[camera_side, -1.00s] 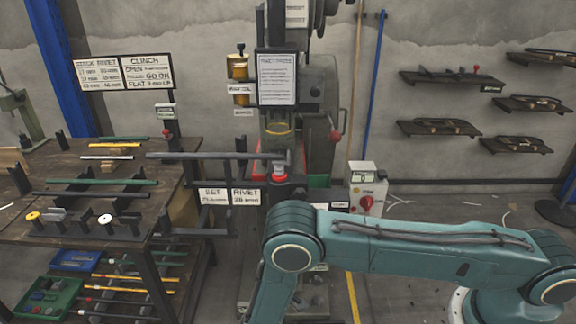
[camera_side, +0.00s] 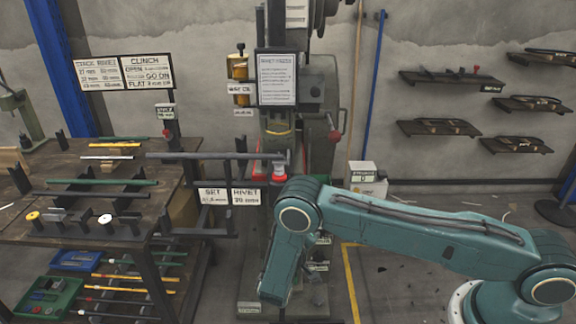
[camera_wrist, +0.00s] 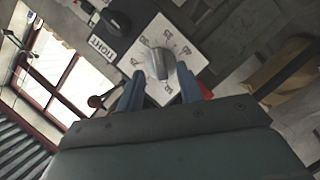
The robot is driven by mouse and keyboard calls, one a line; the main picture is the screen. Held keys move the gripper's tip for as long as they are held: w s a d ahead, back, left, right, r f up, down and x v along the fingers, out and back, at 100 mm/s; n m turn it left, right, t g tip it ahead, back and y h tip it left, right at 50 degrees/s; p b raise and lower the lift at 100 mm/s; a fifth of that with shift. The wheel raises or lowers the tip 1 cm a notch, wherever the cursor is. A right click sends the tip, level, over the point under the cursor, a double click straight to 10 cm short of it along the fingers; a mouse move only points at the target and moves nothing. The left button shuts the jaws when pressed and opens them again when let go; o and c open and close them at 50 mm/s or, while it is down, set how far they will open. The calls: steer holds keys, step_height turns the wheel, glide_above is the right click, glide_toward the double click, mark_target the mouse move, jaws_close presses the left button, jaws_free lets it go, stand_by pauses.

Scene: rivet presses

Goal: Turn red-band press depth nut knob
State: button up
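In the wrist view, a grey knob (camera_wrist: 159,63) sits at the middle of a white dial plate (camera_wrist: 186,49) with printed numbers. My gripper (camera_wrist: 160,73) points at it, its two blue-grey fingers apart at the dial's near side. The fingertips lie left and right of the knob's near end; I cannot tell whether they touch it. In the side view, the press (camera_side: 317,125) stands at the middle with a red band (camera_side: 267,179) low on its front. My arm hides its lower right, and my gripper does not show there. I cannot tell whether this knob is the depth nut.
A black knob (camera_wrist: 116,22) and a "TIGHT" label (camera_wrist: 102,48) are beside the dial. A workbench (camera_side: 95,185) with rods stands left of the press, with a long bar (camera_side: 215,155) reaching between them. Wall shelves (camera_side: 450,80) hang at right. The floor at right is largely clear.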

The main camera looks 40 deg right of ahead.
steer(key=shift+x, duration=1.65)
jaws_close()
